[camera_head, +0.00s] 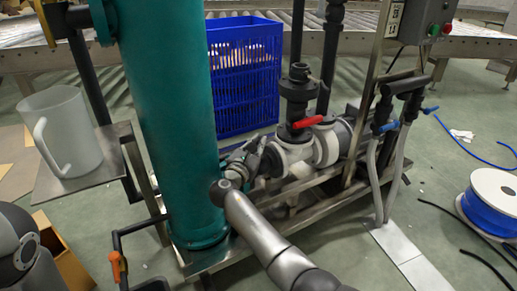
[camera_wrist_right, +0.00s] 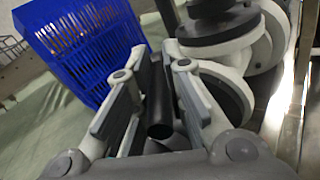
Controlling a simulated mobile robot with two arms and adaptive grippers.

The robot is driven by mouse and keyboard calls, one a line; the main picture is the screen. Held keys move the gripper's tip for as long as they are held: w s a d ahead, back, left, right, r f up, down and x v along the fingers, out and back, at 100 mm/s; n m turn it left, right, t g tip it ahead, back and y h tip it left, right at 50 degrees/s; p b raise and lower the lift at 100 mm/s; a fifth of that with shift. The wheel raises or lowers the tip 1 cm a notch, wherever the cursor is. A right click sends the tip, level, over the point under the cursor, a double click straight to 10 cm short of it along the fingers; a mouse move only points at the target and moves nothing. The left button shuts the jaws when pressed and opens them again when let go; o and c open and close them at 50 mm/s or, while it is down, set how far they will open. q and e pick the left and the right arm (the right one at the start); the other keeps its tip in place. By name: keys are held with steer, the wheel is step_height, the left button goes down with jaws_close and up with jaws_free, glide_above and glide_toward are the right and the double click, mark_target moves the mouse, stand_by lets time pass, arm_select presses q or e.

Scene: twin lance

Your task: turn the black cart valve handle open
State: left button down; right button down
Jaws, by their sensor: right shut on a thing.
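My right gripper (camera_head: 248,155) reaches in beside the green column, at the left end of the white valve piping. In the right wrist view its two grey fingers (camera_wrist_right: 154,58) stand on either side of a black cylindrical bar, the black valve handle (camera_wrist_right: 161,118), and are shut on it. The handle's end points toward the wrist camera. In the head view the gripper and arm hide the handle, so its angle to the pipe cannot be told. Only part of my left arm shows at the lower left; its gripper is out of view.
The green column (camera_head: 170,110) stands close left of my right gripper. White valve piping (camera_head: 325,145) with a red handle (camera_head: 308,121) is close on the right. A blue crate (camera_head: 243,80) stands behind. A white jug (camera_head: 65,130) sits on a side shelf (camera_head: 85,180). Hoses hang at right.

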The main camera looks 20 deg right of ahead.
steer(key=shift+w+r+g+h, duration=0.1)
steer(key=shift+g+h, duration=0.2)
steer(key=shift+h, duration=0.1)
steer(key=c, duration=1.6)
jaws_free()
steer(key=shift+o, duration=0.8)
steer(key=shift+a, duration=0.1)
steer(key=v, duration=0.7)
steer(key=shift+s, duration=0.25)
steer(key=shift+a, duration=0.15)
